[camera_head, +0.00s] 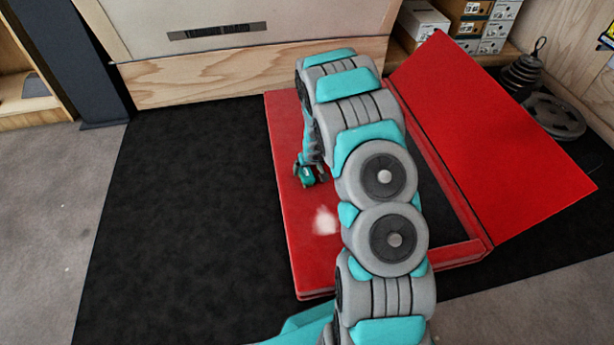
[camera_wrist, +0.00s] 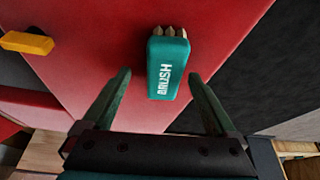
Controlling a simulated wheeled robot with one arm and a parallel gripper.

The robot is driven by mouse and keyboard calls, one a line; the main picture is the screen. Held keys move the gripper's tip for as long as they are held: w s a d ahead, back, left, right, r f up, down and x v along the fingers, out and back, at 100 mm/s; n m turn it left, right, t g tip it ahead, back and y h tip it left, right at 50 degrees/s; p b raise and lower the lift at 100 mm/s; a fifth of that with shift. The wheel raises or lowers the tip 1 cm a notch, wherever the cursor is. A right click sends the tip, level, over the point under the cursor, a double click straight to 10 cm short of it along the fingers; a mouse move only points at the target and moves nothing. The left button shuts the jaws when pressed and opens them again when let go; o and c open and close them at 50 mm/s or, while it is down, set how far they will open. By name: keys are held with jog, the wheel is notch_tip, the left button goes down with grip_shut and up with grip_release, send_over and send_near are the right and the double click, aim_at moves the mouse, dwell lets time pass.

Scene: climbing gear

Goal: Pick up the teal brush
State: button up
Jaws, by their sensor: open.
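The teal brush (camera_wrist: 167,70) lies on a red surface (camera_wrist: 95,65) in the wrist view. White lettering reads BRUSH along its body, and pale, wood-coloured tips stick out at its far end. My gripper (camera_wrist: 159,76) is open, with one finger to the left of the brush and one to the right. Gaps show between the fingers and the brush; the height between them is hard to judge. In the head view a small teal shape (camera_head: 306,174) shows on the red case (camera_head: 290,215) at my arm's end; I cannot tell whether it is brush or gripper.
A yellow-orange block (camera_wrist: 27,43) shows left of the brush in the wrist view. In the head view, a raised red panel (camera_head: 490,140) stands at the right. My arm hides much of the case. Clear black mat (camera_head: 190,200) lies to the left. Dark weights (camera_head: 540,95) stand back right.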

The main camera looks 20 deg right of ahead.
jog(key=shift+x, duration=1.15)
jog(key=shift+f, duration=0.2)
grip_shut()
dwell(0.5)
